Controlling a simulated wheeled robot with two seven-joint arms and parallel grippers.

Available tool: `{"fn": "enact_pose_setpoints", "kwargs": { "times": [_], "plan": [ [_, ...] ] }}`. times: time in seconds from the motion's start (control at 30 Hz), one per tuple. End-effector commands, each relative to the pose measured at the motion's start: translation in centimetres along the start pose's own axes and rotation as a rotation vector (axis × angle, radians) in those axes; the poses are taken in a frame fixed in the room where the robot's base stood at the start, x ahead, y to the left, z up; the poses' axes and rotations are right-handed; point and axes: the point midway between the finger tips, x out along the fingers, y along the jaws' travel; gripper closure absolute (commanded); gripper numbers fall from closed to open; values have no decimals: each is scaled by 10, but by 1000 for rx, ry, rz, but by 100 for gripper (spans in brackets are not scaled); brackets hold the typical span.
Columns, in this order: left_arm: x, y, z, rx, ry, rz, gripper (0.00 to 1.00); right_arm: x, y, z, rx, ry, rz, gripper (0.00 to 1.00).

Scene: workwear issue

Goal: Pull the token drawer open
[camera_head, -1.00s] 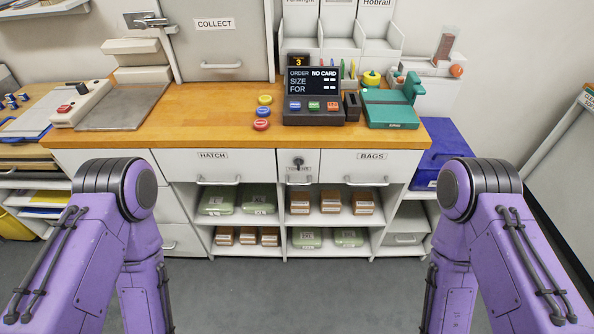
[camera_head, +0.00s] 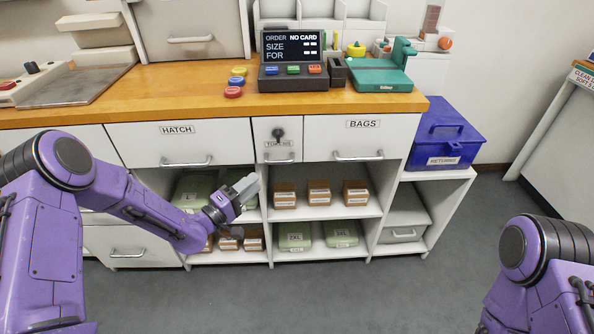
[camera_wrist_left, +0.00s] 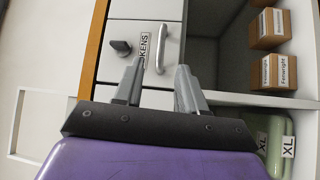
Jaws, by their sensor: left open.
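The token drawer (camera_head: 290,127) is the small white drawer between the HATCH and BAGS drawers. It looks closed, flush with its neighbours. It has a dark knob or key (camera_head: 278,135), a TOKENS label and a silver bar handle (camera_head: 279,159). My left gripper (camera_head: 249,186) is open and empty, below and left of that handle in the head view. In the left wrist view the two fingers (camera_wrist_left: 158,86) point at the drawer front. The handle (camera_wrist_left: 161,48) lies just beyond the gap between them, apart from the tips. My right gripper is out of view.
The HATCH drawer (camera_head: 180,146) and BAGS drawer (camera_head: 361,137) flank it, both with bar handles. Shelves below hold brown boxes (camera_head: 319,193) and green packs (camera_head: 341,234). A blue RETURNS box (camera_head: 443,135) stands at right. The grey floor in front is clear.

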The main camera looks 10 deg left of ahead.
Motion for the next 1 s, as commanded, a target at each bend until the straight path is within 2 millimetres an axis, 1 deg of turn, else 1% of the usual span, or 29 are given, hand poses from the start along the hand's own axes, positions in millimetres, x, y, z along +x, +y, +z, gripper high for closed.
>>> {"fn": "enact_pose_setpoints", "kwargs": {
  "times": [0.07,0.13,0.4,0.5,0.6,0.67,0.9,0.93,0.97,1.0],
  "plan": [
    [4,0,-1,-29,3,0,60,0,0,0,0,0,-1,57],
    [14,0,1,-32,0,-1,60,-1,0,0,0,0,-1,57],
    [76,-1,4,-30,-5,-2,60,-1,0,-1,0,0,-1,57],
    [92,-1,3,-30,-3,-2,60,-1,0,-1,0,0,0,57],
    [103,-2,3,-31,-1,-4,60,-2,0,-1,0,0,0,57],
    [106,-2,3,-31,-2,-4,60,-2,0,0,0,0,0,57],
    [108,-2,3,-32,-1,-4,60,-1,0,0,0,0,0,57],
    [107,-2,3,-32,-1,-4,66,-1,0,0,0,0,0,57],
    [107,-2,3,-32,-1,-4,76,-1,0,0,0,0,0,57],
    [107,-2,3,-31,-1,-4,89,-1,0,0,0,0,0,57]
  ]
}}
